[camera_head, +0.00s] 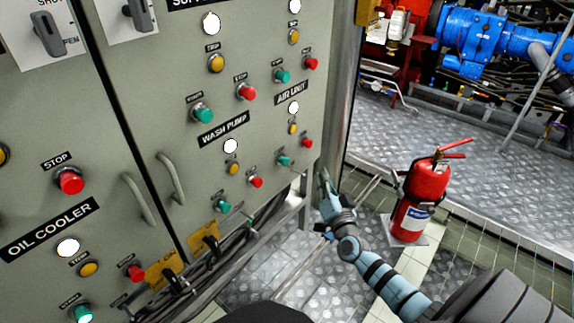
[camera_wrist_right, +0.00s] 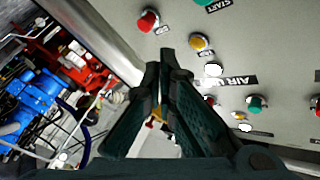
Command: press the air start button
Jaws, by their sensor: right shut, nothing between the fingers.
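The air start button is the green button (camera_head: 284,160) low on the cabinet's right side, under the AIR UNIT label (camera_head: 291,94). In the right wrist view the picture is upside down, and this green button (camera_wrist_right: 205,3) is cut by the top edge, beside a START label. The red button (camera_head: 308,143) and the yellow button (camera_head: 293,129) of the same group are near it. My right gripper (camera_head: 324,174) is shut and empty, at the cabinet's right edge, right of and slightly below the green button. Whether it touches the cabinet is unclear. My left gripper is out of view.
The grey cabinet (camera_head: 260,50) carries several other buttons, including the WASH PUMP group (camera_head: 224,130). A metal post (camera_head: 338,90) stands at its right edge. A fire extinguisher (camera_head: 421,198) stands to the right of my right gripper. Cables (camera_head: 220,258) run along the cabinet's bottom.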

